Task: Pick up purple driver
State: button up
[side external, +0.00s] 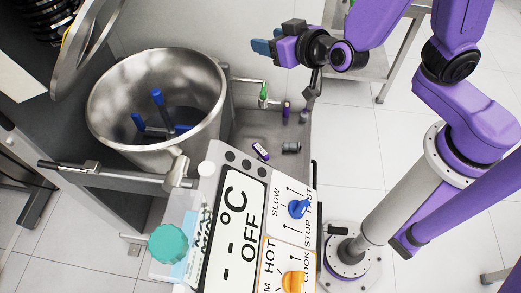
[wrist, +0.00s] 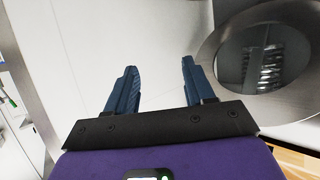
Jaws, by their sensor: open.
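My gripper (side external: 262,47) is open and empty, raised above and behind the grey shelf; its two blue fingers stand apart in the wrist view (wrist: 158,68). On the shelf, a small purple piece with a white label (side external: 260,150) lies on its side. A second small dark purple piece (side external: 286,109) stands upright farther back. Both are too small for me to tell which is the purple driver. My gripper is well apart from both. Neither piece shows in the wrist view.
A large steel mixing bowl (side external: 105,112) with blue parts inside stands left of the shelf (side external: 250,125). A grey cylinder (side external: 291,148) lies beside the labelled piece. A green-handled tap (side external: 264,90) juts over the shelf. The control panel (side external: 222,240) is in front.

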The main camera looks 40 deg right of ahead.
send_near(257, 146)
jog(key=x, duration=0.4)
jog(key=shift+w+f, duration=0.15)
jog(key=shift+w, duration=0.05)
jog(key=shift+x, duration=2.15)
grip_shut()
